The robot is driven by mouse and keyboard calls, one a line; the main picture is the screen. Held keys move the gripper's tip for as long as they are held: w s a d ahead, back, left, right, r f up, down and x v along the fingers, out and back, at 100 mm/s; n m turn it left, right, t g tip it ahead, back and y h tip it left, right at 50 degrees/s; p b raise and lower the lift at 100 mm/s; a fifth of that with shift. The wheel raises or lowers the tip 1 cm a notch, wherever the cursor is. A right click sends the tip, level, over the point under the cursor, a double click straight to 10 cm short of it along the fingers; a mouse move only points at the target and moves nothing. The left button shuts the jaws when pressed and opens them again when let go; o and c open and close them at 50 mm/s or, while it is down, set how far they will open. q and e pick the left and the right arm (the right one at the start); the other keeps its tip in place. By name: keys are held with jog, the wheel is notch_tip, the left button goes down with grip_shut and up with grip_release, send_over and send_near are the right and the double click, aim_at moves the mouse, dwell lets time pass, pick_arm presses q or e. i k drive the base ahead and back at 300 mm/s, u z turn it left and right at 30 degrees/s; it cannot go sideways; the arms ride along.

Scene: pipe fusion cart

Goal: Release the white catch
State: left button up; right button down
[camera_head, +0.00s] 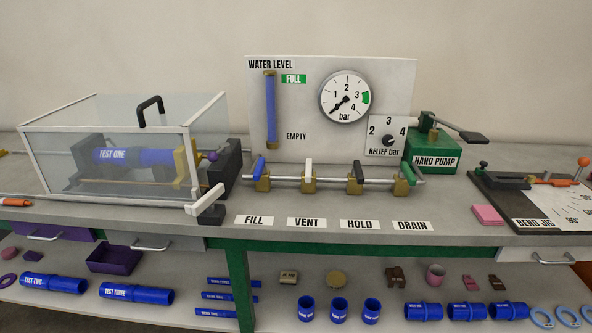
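A white catch (206,198) sits at the lower right front corner of the clear guard box (108,193). It is a short white bar that slants up to the right, with a dark block (209,217) under it. The guard box has a white frame, clear panels and a black handle (150,108) on top, and it looks closed. Inside it a blue pipe marked TEST ONE (140,156) lies between a grey clamp and a yellow fitting (186,160). Neither of my grippers is in view.
Right of the catch stand valves with a blue lever (258,167), a white lever (308,167) and others, before the gauge panel (330,78). The hand pump (432,150) and bend jig (533,207) are further right. The bench front by the labels is mostly clear.

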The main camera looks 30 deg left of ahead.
aim_at(206, 202)
jog(key=k, duration=0.5)
jog(key=u, duration=1.05)
jog(key=i, duration=0.6)
jog(key=z, duration=0.1)
